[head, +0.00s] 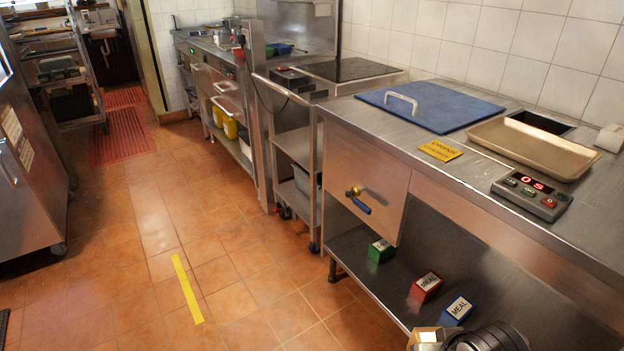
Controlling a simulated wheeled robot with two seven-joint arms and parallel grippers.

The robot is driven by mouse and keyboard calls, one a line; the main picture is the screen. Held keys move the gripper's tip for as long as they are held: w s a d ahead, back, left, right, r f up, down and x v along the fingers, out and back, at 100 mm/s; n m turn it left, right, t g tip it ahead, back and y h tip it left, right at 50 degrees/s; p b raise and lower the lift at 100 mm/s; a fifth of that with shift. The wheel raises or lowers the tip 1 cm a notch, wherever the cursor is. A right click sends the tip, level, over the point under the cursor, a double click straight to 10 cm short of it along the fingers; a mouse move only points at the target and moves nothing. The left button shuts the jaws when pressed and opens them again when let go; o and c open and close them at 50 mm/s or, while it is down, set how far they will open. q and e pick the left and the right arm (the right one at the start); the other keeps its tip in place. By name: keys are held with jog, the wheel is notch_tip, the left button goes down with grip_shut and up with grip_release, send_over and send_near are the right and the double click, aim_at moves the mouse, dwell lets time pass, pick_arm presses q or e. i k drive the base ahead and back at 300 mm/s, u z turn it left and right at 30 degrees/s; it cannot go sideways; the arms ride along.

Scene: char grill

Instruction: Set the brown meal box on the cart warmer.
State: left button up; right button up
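A tan-brown box-like thing with a pale top (427,338) shows at the bottom edge, cut off by the frame; it looks like the brown meal box, but I cannot read its label. A dark rounded part of what looks like my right arm (490,338) is right beside it. Its fingers cannot be made out, so I cannot tell whether they hold the box. My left gripper is out of view. A steel cart (297,150) stands left of the counter. A flat black plate (352,69), which looks like the warmer, lies at its top, bare.
Green (380,250), red (426,288) and blue (457,311) meal boxes stand on the lower shelf under the counter (480,190). A blue lidded board (430,106) and a tan tray (533,148) cover much of the counter. The tiled floor (120,250) at left is open.

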aim_at(335, 70)
jog(key=u, duration=1.25)
jog(key=i, duration=1.75)
jog(key=u, duration=0.2)
jog(key=i, duration=1.85)
jog(key=z, duration=1.65)
jog(key=i, duration=0.65)
jog(key=z, duration=0.65)
